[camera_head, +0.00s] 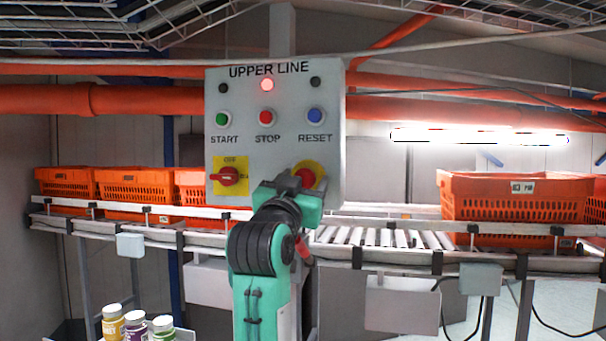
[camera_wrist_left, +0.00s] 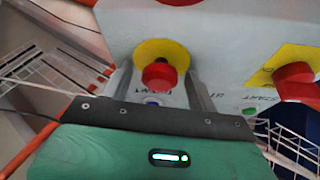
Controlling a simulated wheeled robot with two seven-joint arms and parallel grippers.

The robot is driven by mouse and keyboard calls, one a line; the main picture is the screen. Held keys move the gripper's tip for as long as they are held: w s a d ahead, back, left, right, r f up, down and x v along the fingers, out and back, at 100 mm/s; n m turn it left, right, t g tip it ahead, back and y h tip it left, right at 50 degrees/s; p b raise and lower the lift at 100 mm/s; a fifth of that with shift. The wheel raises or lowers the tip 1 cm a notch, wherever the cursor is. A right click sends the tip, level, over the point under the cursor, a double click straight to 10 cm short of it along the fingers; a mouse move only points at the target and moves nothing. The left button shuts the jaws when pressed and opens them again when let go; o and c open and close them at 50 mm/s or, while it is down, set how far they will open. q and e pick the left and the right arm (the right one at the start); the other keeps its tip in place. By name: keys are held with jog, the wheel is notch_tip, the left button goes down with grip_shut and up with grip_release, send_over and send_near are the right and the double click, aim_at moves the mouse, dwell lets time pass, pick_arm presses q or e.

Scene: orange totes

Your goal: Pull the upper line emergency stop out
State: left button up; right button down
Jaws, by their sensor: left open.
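The upper line emergency stop (camera_head: 307,178) is a red mushroom button on a yellow disc at the lower right of the grey UPPER LINE panel (camera_head: 330,130). In the head view my left gripper (camera_head: 289,184) is in front of it and partly hides it. In the left wrist view the red button (camera_wrist_left: 159,73) shows between the two open fingers of my left gripper (camera_wrist_left: 158,88). I cannot tell whether the fingers touch it. My right gripper is not in view.
A red rotary switch (camera_head: 228,177) on a yellow plate is left of my gripper. Green START (camera_head: 223,118), red STOP (camera_head: 266,117) and blue RESET (camera_head: 315,116) buttons are above. A red lamp (camera_head: 267,85) is lit. Orange totes (camera_head: 513,200) stand on the conveyor behind.

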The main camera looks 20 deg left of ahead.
pick_arm(q)
grip_shut()
jog(key=shift+s+f+b, duration=0.1)
jog(key=shift+s+b, duration=0.3)
jog(key=shift+s, duration=0.15)
jog(key=shift+w, duration=0.1)
jog(key=shift+c, duration=1.8)
grip_release()
jog(key=o, duration=0.4)
jog(key=shift+c, duration=0.2)
jog(key=shift+s, duration=0.35)
